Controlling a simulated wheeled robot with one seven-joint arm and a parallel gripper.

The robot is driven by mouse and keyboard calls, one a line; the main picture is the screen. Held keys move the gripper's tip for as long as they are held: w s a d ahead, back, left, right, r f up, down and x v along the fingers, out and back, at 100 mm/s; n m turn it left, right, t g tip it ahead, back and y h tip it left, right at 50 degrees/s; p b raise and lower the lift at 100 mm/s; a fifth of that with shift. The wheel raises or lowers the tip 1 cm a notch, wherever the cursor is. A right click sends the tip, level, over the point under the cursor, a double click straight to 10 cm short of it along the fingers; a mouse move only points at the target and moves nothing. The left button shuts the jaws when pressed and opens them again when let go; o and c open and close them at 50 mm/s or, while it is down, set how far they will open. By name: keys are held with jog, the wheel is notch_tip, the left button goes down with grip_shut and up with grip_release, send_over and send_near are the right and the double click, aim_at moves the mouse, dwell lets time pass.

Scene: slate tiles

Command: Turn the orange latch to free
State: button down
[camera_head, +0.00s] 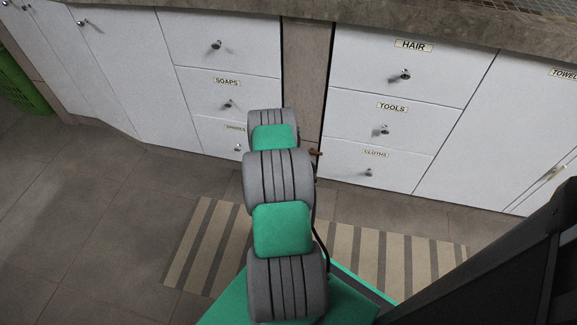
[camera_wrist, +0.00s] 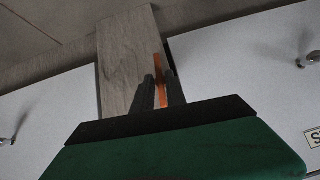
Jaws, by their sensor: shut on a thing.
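The orange latch (camera_wrist: 158,68) shows in the wrist view as a narrow upright bar in front of the wooden panel (camera_wrist: 121,60). My gripper (camera_wrist: 162,82) has its two dark fingers on either side of the latch, shut on it. In the head view a small piece of the orange latch (camera_head: 317,153) sticks out to the right of my arm, low by the panel strip (camera_head: 306,75) between the drawer stacks. My arm hides the gripper and most of the latch there.
White drawers stand on both sides, with labels such as SOAPS (camera_head: 227,82) and TOOLS (camera_head: 392,107). Their round knobs stick out. A striped mat (camera_head: 385,255) lies on the tiled floor. A green basket (camera_head: 22,82) stands at the far left. The floor at left is clear.

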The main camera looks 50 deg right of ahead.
jog(key=shift+w, duration=0.15)
dwell(0.3)
jog(key=c, duration=1.5)
grip_release()
jog(key=shift+a, duration=0.1)
jog(key=p+v, duration=0.3)
jog(key=v, duration=0.4)
jog(key=shift+a+r, duration=0.2)
jog(key=shift+a, duration=0.1)
